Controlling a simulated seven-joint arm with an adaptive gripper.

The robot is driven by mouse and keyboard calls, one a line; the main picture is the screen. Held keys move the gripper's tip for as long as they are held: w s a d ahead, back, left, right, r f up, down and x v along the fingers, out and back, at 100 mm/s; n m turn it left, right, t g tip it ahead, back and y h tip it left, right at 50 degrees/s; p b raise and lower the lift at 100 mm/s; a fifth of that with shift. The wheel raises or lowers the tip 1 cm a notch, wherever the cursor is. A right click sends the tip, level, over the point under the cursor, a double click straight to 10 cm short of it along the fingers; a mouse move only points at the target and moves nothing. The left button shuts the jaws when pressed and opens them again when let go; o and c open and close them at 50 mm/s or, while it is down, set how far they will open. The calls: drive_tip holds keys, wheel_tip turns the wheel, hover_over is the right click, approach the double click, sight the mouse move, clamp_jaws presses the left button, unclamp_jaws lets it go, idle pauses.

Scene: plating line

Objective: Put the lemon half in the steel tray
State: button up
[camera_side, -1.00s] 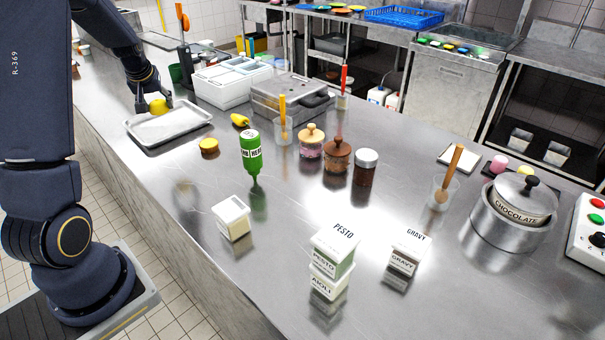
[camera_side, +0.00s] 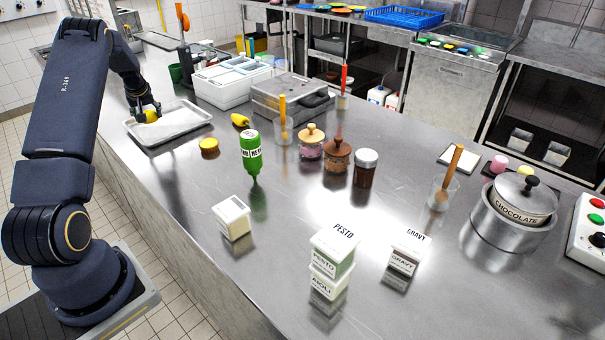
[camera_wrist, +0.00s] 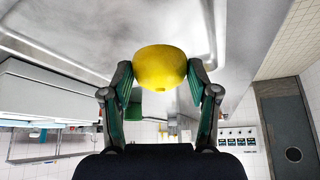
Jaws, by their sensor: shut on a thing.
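The yellow lemon half (camera_side: 151,116) is between the fingers of my gripper (camera_side: 146,114), low over the left part of the steel tray (camera_side: 182,126). In the wrist view the lemon half (camera_wrist: 160,67) sits between both fingertips of my gripper (camera_wrist: 160,75), which press on its sides. The tray's pale metal surface and rim (camera_wrist: 208,30) show behind it there. I cannot tell whether the lemon touches the tray floor.
A white container box (camera_side: 222,86) stands behind the tray, with a grey steel appliance (camera_side: 285,98) to its right. The tray's right part is empty.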

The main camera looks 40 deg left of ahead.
sight(155, 131)
drive_tip(key=shift+w+a+f, duration=0.25)
drive_tip(key=shift+a+f, duration=0.05)
drive_tip(key=shift+f, duration=0.15)
drive_tip(key=shift+w+f, duration=0.1)
drive_tip(key=shift+f, duration=1.5)
drive_tip(key=shift+f, duration=0.15)
drive_tip(key=o, duration=1.2)
